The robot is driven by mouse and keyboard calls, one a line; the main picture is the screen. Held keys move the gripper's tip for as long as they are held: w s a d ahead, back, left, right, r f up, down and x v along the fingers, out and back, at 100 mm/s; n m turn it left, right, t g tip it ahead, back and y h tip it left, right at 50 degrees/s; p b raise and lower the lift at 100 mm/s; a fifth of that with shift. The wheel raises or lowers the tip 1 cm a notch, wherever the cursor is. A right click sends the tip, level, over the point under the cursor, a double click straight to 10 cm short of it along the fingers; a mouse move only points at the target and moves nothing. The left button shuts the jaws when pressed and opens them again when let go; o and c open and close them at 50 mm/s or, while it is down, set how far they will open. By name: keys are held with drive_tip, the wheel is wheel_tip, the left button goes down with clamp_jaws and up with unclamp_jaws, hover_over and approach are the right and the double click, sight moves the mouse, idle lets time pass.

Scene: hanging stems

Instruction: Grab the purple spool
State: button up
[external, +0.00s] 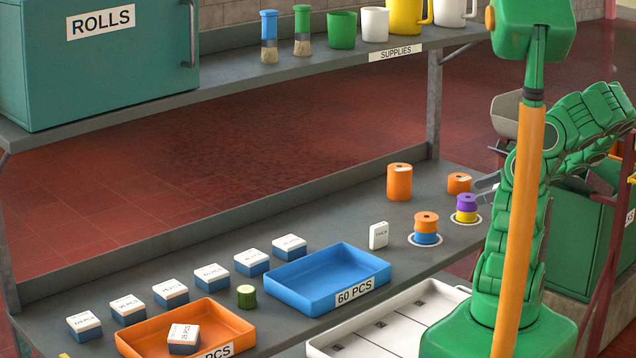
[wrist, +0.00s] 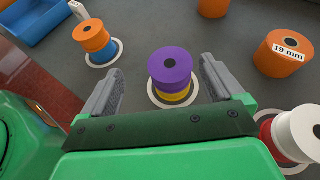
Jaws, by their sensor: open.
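The purple spool (wrist: 170,65) sits on top of a yellow spool (wrist: 173,97) inside a white ring on the grey bench, in the wrist view. In the external view the purple spool (external: 467,202) shows near the right end of the bench, above the yellow one. My gripper (wrist: 160,80) is open and empty. In the wrist view its two grey fingers stand to the left and right of the purple spool, apart from it. In the external view the gripper (external: 488,184) is partly hidden by my green arm.
An orange spool on a blue one (wrist: 92,38) stands left of my gripper. A white spool (wrist: 299,133) on a red one (wrist: 266,135) stands close on the right. A large orange roll (wrist: 284,54) labelled 19 mm is at upper right. A blue tray (external: 328,278) lies further left.

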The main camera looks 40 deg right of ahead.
sight(466, 197)
drive_tip(key=shift+s+d+f+m+t+h, duration=0.2)
drive_tip(key=shift+s+d+m, duration=0.1)
drive_tip(key=shift+d, duration=0.15)
drive_tip(key=shift+s+d+f+m+t+h, duration=0.1)
drive_tip(key=shift+s+d+f+m+t, duration=0.15)
drive_tip(key=shift+d, duration=0.2)
drive_tip(key=shift+x, duration=3.85)
drive_tip(key=c, duration=1.1)
drive_tip(key=shift+o, duration=0.2)
drive_tip(key=shift+r, duration=0.75)
drive_tip(key=s+a+r, duration=0.8)
drive_tip(key=s+r, duration=0.3)
drive_tip(key=shift+s+a+r, duration=0.15)
drive_tip(key=shift+r, duration=0.05)
